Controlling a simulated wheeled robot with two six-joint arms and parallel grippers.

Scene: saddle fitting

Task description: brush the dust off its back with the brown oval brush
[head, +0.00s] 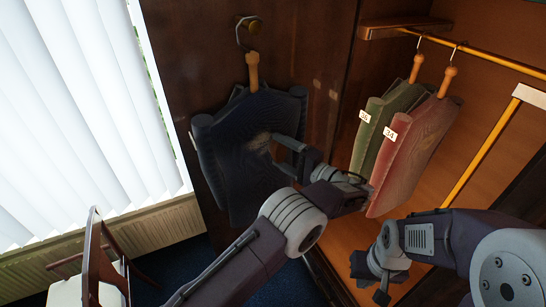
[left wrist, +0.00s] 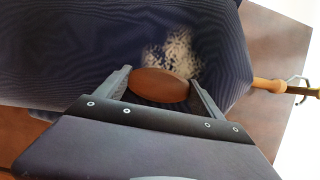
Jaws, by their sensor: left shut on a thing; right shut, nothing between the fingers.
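A dark navy garment (head: 231,150) hangs on a wooden hanger (head: 253,72) from a brass hook on the dark wood panel. A pale patch of dust (left wrist: 176,52) shows on its cloth in the left wrist view. My left gripper (head: 274,150) is at the garment's front, beside the dust patch. In the left wrist view it is shut on the brown oval brush (left wrist: 158,85), which lies close against or just over the cloth at the patch's lower edge; I cannot tell if it touches. My right gripper (head: 368,280) is shut and empty at the lower right.
A green garment (head: 382,125) and a red garment (head: 412,150) with white tags hang from a brass rail (head: 480,57) in the open wardrobe to the right. A wooden chair (head: 95,265) stands at the lower left by the window blinds (head: 80,110).

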